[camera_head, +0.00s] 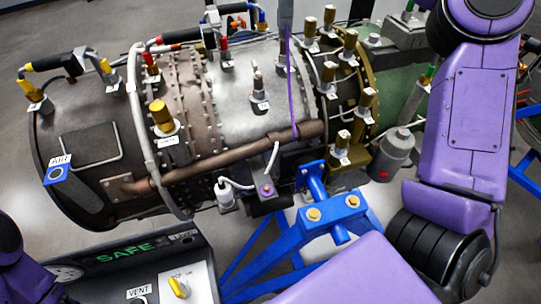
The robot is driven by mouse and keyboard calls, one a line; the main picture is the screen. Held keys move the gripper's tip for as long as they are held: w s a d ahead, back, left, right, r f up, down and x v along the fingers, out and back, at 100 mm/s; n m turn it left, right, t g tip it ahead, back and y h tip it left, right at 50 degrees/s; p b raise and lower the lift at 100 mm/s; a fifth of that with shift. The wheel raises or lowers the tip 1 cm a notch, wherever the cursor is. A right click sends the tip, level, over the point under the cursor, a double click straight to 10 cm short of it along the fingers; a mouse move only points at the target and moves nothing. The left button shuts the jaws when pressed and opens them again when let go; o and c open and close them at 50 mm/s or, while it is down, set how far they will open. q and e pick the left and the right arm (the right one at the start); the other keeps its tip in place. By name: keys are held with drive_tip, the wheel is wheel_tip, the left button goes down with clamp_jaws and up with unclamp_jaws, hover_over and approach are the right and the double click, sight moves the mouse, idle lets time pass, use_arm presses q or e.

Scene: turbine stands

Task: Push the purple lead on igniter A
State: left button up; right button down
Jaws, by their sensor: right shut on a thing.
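The rest of that gripper is out of frame. A grey metal fitting with a small tag (259,92) stands upright on the silver casing, left of the lead. A grey box with a purple dot (265,188) sits below the pipe. Tag letters are too small to read, so I cannot tell which fitting is igniter A. My left gripper is out of view.
A brown pipe (225,160) crosses the engine front. A blue stand (335,215) and a panel marked SAFE (125,258) are in front. My right arm fills the right side.

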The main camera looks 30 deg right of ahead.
drive_tip(key=shift+w+f, duration=0.25)
drive_tip(key=shift+f, duration=0.1)
drive_tip(key=c, duration=0.9)
unclamp_jaws()
drive_tip(key=shift+o, duration=1.2)
drive_tip(key=shift+s+r, duration=0.15)
drive_tip(key=shift+s, duration=0.1)
drive_tip(key=shift+o, duration=0.8)
drive_tip(key=shift+w, duration=0.1)
drive_tip(key=shift+w+a+r+p, duration=0.1)
drive_tip(key=shift+a+r+p, duration=0.2)
drive_tip(key=shift+r, duration=0.5)
drive_tip(key=shift+w+a+r+p, duration=0.1)
drive_tip(key=shift+r+p, duration=0.3)
drive_tip(key=shift+r, duration=0.4)
drive_tip(key=shift+d+r, duration=0.2)
drive_tip(key=shift+r, duration=1)
drive_tip(key=shift+s+a+r, duration=0.1)
drive_tip(key=shift+r, duration=0.7)
drive_tip(key=shift+f, duration=0.1)
